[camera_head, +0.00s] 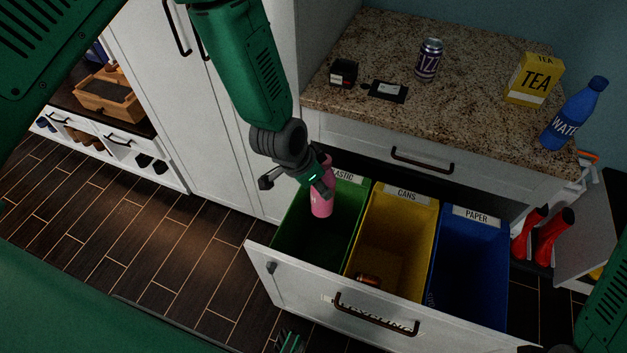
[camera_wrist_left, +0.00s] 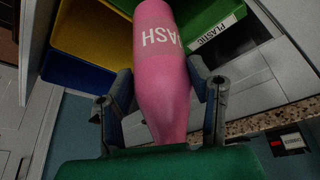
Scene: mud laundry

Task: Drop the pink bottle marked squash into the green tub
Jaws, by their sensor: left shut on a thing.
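The pink bottle (camera_head: 321,203) is gripped by my left gripper (camera_head: 296,188) over the green tub (camera_head: 290,235). In the left wrist view, the bottle (camera_wrist_left: 163,85) lies between both fingers of the left gripper (camera_wrist_left: 160,100), and part of its white lettering reads "ASH". The green tub (camera_wrist_left: 205,22) also shows there, behind the bottle, with a "PLASTIC" label. I cannot tell how far the bottle is above the tub's rim. A dark green part at the bottom edge of the head view looks like the tip of my right gripper (camera_head: 290,342); its fingers are not clear.
The open drawer (camera_head: 300,300) also holds a yellow cans tub (camera_head: 395,235) with a brownish can inside, and a blue paper tub (camera_head: 468,260). The granite counter (camera_head: 385,55) behind carries a can, a tea box, a blue water bottle and small dark items.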

